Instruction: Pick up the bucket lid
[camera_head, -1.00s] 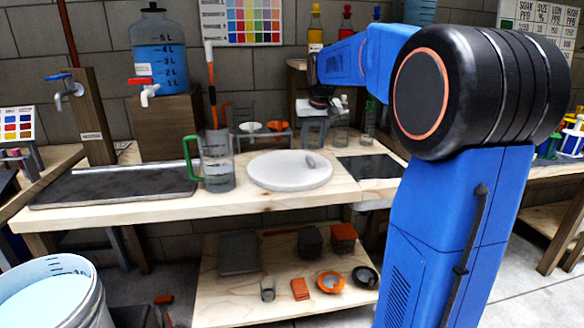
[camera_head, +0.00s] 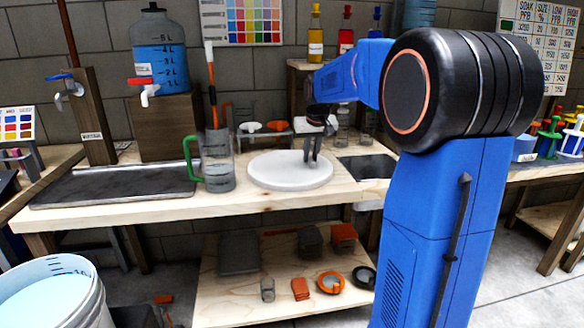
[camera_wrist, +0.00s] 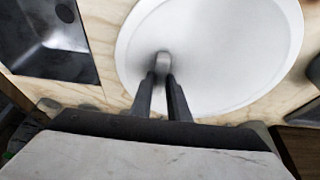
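The bucket lid (camera_head: 275,173) is a flat white disc with a small grey knob. It lies on the wooden bench top. In the wrist view the lid (camera_wrist: 225,60) fills the upper right part, and its knob (camera_wrist: 162,60) shows at the fingertips. My gripper (camera_head: 312,160) points down over the right part of the lid. In the wrist view my gripper (camera_wrist: 161,78) has its two dark fingers apart, with a narrow gap between them in line with the knob. The picture is blurred, and contact with the knob cannot be made out.
A clear measuring jug (camera_head: 217,165) with a green handle stands left of the lid. A dark sink or tray (camera_head: 110,185) lies further left. A small rack (camera_head: 262,138) stands behind the lid. An open bucket (camera_head: 55,290) of pale liquid stands at the lower left.

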